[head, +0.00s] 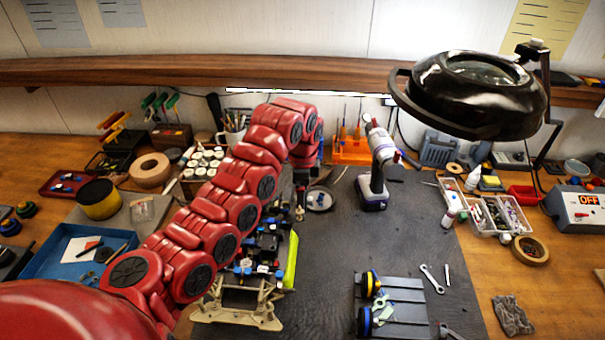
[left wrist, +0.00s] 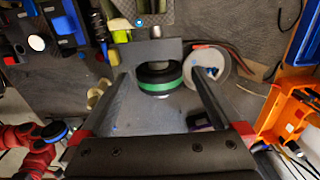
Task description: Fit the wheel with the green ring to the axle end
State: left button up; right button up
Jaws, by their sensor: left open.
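The wheel with the green ring (left wrist: 160,88) is black and shows in the left wrist view, just below a grey block (left wrist: 135,54) with a short stub above it. I cannot tell whether wheel and block touch. My left gripper (left wrist: 160,77) is open, with one finger on each side of the wheel. The wheel and this gripper's fingers are hidden behind my red left arm in the head view. The car chassis (head: 238,300) lies at the mat's left side with a lime bar (head: 291,260). I cannot make out the axle end clearly. My right gripper is not identifiable.
An orange rack (head: 350,152) and a drill (head: 376,170) stand behind. Wheels with yellow and blue (head: 367,284) sit on a grey stand (head: 405,295). A lamp (head: 478,95) overhangs the right.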

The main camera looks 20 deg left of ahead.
pick_arm(q)
notch_tip(320, 180, up, 10)
jog(key=shift+s+r, duration=0.1)
jog(key=shift+s, duration=0.05)
notch_tip(320, 180, up, 6)
jog(key=p, duration=0.3)
jog(key=shift+s, duration=0.15)
jog(key=shift+d, duration=0.1)
dwell(0.5)
